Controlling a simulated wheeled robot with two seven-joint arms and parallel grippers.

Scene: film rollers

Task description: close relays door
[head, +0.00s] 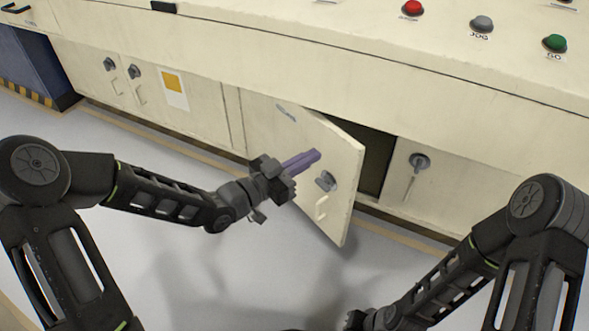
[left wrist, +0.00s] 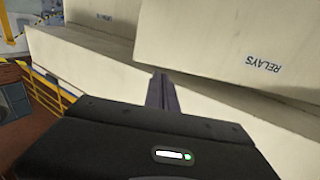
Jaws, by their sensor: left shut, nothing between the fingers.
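The relays door (head: 292,148) is a cream cabinet door, hinged on its left and standing partly open, with a dark gap (head: 372,160) at its right. It carries a grey latch (head: 326,181) and a pale handle (head: 321,207) near its free edge. Its RELAYS label (left wrist: 263,63) reads clearly in the left wrist view. My left gripper (head: 316,155) has purple fingers, shut and empty, in front of the door's outer face in the head view. I cannot tell whether they touch it. The fingers also show in the left wrist view (left wrist: 162,92). My right gripper's fingers are out of view.
A closed neighbouring door with a grey latch (head: 419,161) is right of the opening. More closed doors (head: 125,85) stand to the left. Above, the console top holds red (head: 412,8), grey (head: 481,24) and green (head: 555,43) buttons. The floor in front is clear.

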